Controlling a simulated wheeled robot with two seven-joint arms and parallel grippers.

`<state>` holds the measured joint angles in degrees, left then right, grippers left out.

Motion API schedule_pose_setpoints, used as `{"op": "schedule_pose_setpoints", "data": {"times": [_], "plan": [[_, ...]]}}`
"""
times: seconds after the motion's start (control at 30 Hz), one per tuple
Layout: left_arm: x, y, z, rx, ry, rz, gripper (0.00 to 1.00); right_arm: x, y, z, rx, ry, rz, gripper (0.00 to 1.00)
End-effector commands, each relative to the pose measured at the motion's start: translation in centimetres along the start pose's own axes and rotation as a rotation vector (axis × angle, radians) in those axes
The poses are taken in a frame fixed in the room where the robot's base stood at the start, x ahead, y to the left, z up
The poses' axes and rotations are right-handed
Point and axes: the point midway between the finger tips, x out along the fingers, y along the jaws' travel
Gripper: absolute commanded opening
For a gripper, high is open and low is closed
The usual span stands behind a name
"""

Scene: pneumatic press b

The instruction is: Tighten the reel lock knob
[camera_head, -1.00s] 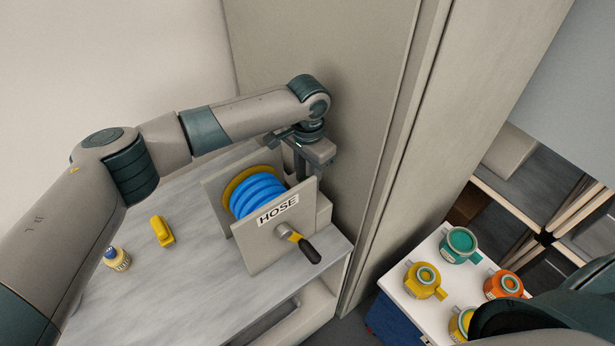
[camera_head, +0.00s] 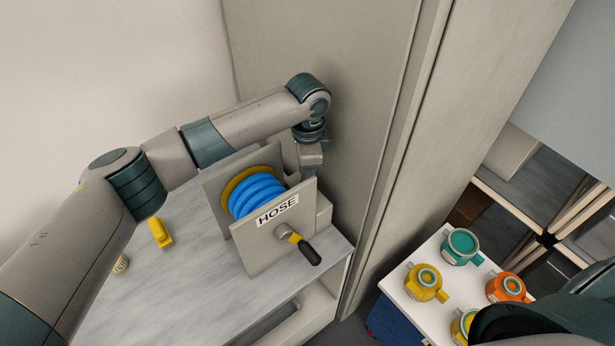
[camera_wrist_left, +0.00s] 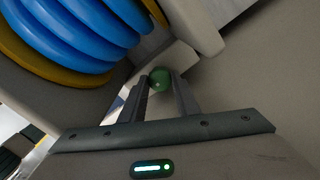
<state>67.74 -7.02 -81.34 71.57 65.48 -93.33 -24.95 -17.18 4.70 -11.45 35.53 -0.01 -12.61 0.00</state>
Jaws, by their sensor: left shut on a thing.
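The hose reel (camera_head: 255,192) stands on the bench, with blue hose wound between yellow flanges and a label reading HOSE on its front plate. A crank with a black handle (camera_head: 310,252) sticks out in front. The lock knob shows in the left wrist view as a small round green knob (camera_wrist_left: 160,76), beside the reel. My left gripper (camera_wrist_left: 162,88) is shut on it, one finger on each side. In the head view the left gripper (camera_head: 311,165) points down behind the reel's right side; its fingertips and the knob are hidden there. My right gripper is out of view.
A tall beige panel (camera_head: 365,130) rises close to the right of the left gripper. A yellow object (camera_head: 160,233) lies on the bench (camera_head: 195,270) left of the reel. A white-topped stand (camera_head: 410,291) at the right holds several coloured pots.

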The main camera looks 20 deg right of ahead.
Motion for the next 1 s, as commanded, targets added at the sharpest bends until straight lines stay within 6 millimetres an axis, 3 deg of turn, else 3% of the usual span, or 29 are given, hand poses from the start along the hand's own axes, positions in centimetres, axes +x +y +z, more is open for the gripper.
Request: {"op": "schedule_pose_setpoints", "data": {"times": [0.3,0.33,0.4,0.77,1.0], "plan": [[-0.3,-0.2,-0.1,0.002,0.003,-0.006,0.06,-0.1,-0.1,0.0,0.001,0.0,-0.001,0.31],[-0.3,-0.2,-0.1,0.002,0.003,-0.006,0.31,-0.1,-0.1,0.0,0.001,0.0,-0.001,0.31],[-0.3,-0.2,-0.1,0.001,0.003,-0.005,0.48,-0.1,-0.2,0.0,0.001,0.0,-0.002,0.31],[-0.2,-0.1,0.0,0.001,0.001,-0.002,0.48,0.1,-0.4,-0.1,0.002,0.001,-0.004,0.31],[-1.6,-0.1,0.0,0.001,0.002,-0.004,0.48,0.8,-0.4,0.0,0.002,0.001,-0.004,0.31]]}}
